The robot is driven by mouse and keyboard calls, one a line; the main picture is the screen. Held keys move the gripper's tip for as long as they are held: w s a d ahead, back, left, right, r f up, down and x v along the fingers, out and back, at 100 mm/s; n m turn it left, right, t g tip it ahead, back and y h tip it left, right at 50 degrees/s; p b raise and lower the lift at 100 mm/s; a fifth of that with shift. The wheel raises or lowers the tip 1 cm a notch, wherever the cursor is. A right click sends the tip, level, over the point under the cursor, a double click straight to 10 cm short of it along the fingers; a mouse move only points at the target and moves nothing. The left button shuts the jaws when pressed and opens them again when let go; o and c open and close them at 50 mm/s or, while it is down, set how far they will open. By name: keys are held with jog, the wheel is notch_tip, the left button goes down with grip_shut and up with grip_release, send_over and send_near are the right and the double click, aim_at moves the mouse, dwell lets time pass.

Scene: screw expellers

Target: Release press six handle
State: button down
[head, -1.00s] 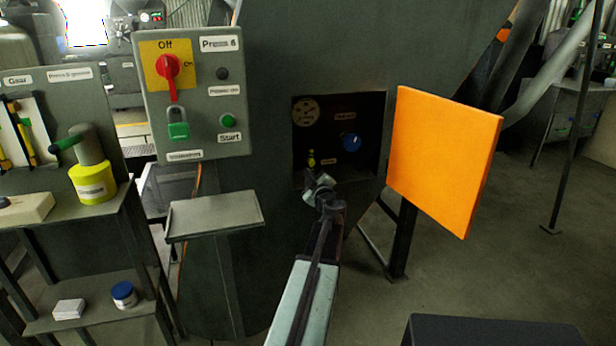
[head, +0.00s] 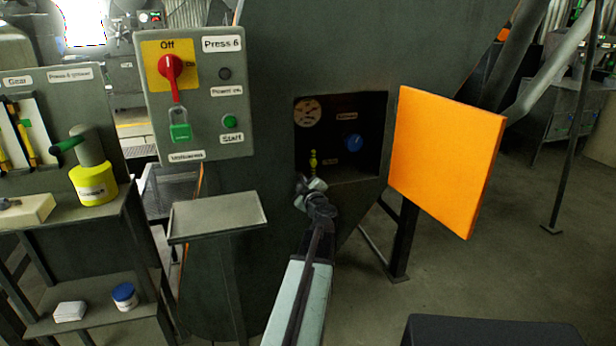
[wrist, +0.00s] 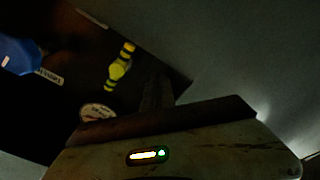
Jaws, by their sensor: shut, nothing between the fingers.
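The Press 6 machine has an open recess (head: 340,125) in its dark front. Inside are a round gauge (head: 308,112), a blue knob (head: 353,142) and a small yellow-green fitting (head: 313,159), which I cannot surely name as the handle. My gripper (head: 304,186) is shut and empty, just below the fitting at the recess's lower left edge. I see no clear contact between them. In the wrist view the yellow fitting (wrist: 120,68), blue knob (wrist: 18,54) and gauge (wrist: 97,112) show beyond my gripper (wrist: 158,92). The picture there is dark.
An open orange door (head: 445,160) stands right of the recess. A Press 6 control box (head: 200,75) with a red switch handle (head: 172,75) and green padlock (head: 180,132) is at left. An empty tray (head: 218,215) juts out below it. A shelf with a yellow container (head: 95,185) stands further left.

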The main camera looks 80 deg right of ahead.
jog(key=v, duration=0.9)
jog(key=shift+s+a, duration=0.25)
jog(key=shift+a, duration=0.05)
